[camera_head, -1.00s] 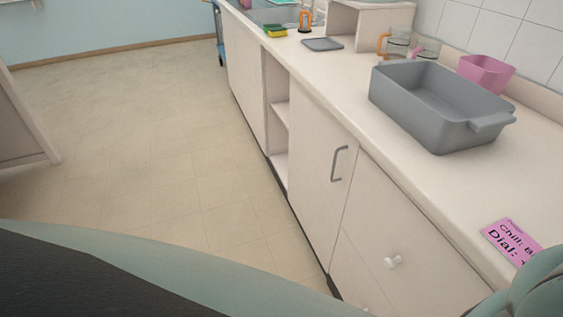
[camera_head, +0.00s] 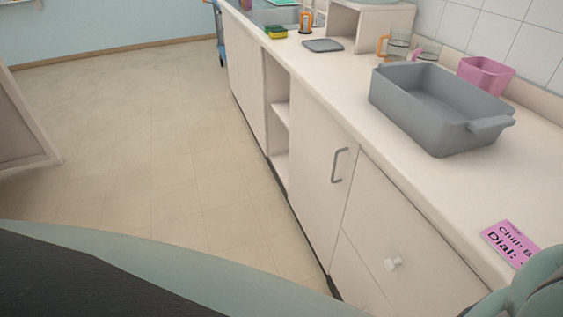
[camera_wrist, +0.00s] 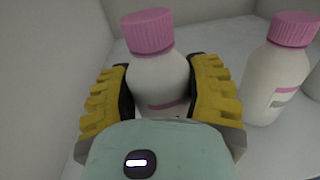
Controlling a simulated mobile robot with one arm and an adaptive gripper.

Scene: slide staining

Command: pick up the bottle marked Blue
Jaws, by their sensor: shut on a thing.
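In the wrist view, a white bottle (camera_wrist: 160,80) with a ribbed pink cap stands between the two yellow fingers of my gripper (camera_wrist: 162,92). The fingers are shut on its sides. Its label is mostly hidden and shows only a pink band, so I cannot read whether it is marked Blue. A second white bottle (camera_wrist: 268,85) with a pink cap stands to the right, apart from my gripper, with a pink and grey label. The bottles and my gripper are not visible in the head view.
Pale walls (camera_wrist: 45,60) enclose the bottles at left and behind. Part of another bottle shows at the right edge. In the head view, the counter holds a grey basin (camera_head: 440,105), a pink container (camera_head: 485,76), glass jugs and a pink note (camera_head: 508,240). The floor (camera_head: 150,150) is clear.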

